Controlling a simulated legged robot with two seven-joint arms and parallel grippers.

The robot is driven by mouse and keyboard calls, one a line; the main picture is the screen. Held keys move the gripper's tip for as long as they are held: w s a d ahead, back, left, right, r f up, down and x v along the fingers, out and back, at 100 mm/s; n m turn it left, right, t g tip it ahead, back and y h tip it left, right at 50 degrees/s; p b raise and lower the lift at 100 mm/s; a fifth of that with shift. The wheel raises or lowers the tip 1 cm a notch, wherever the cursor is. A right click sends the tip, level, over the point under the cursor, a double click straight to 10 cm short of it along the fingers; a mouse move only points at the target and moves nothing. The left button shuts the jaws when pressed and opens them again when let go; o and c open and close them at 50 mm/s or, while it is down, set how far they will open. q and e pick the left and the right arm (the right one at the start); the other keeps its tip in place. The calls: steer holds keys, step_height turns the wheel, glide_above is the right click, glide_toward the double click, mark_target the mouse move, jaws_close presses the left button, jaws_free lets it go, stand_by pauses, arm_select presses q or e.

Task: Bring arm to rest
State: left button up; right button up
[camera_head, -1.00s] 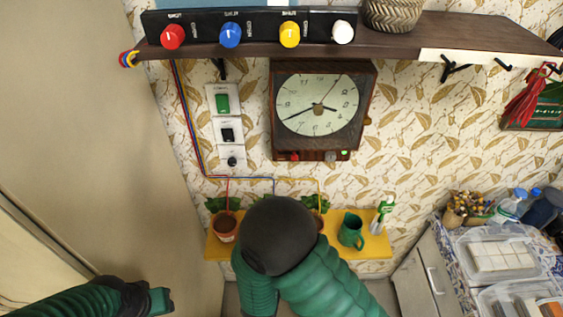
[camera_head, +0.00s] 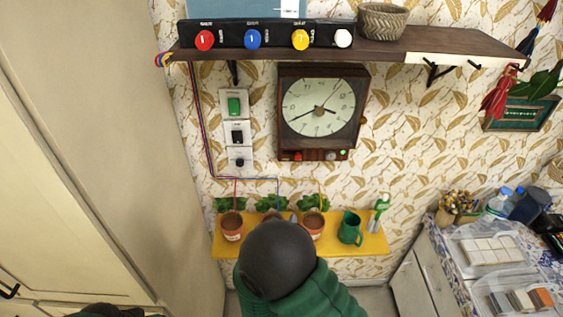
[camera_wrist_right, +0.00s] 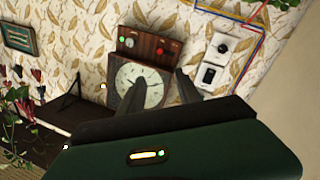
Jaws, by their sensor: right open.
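My right arm comes up from the bottom middle of the head view, its dark round joint in front of the yellow shelf. This joint hides most of my right gripper there. In the right wrist view my right gripper (camera_wrist_right: 158,98) shows two dark fingers spread apart, with nothing between them. The wall clock (camera_wrist_right: 140,88) is behind the fingers, and they appear clear of it. Of my left arm only a dark sliver shows at the bottom left edge of the head view; its gripper is out of the frame.
Above are the wall clock (camera_head: 319,108), switches (camera_head: 237,133) and a dark shelf (camera_head: 390,50) with coloured knobs. A side table with boxes stands right; a pale cabinet (camera_head: 80,130) stands left.

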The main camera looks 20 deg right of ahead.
step_height(320, 180, down, 10)
steer(key=s+a+g+y+b, duration=0.1)
steer(key=s+g+y+b, duration=0.1)
steer(key=g+y+b, duration=0.5)
arm_select(q)
step_height(320, 180, down, 8)
steer(key=d+b, duration=0.1)
steer(key=shift+d, duration=0.3)
arm_select(e)
steer(key=s+d+f+g, duration=0.1)
steer(key=s+d+g, duration=0.2)
steer(key=s, duration=0.4)
steer(key=s+d+f+g+y, duration=0.1)
steer(key=s+d+f+g, duration=0.1)
steer(key=s, duration=0.6)
steer(key=shift+s+d+g, duration=0.15)
steer(key=shift+d+g, duration=0.45)
steer(key=shift+d, duration=0.4)
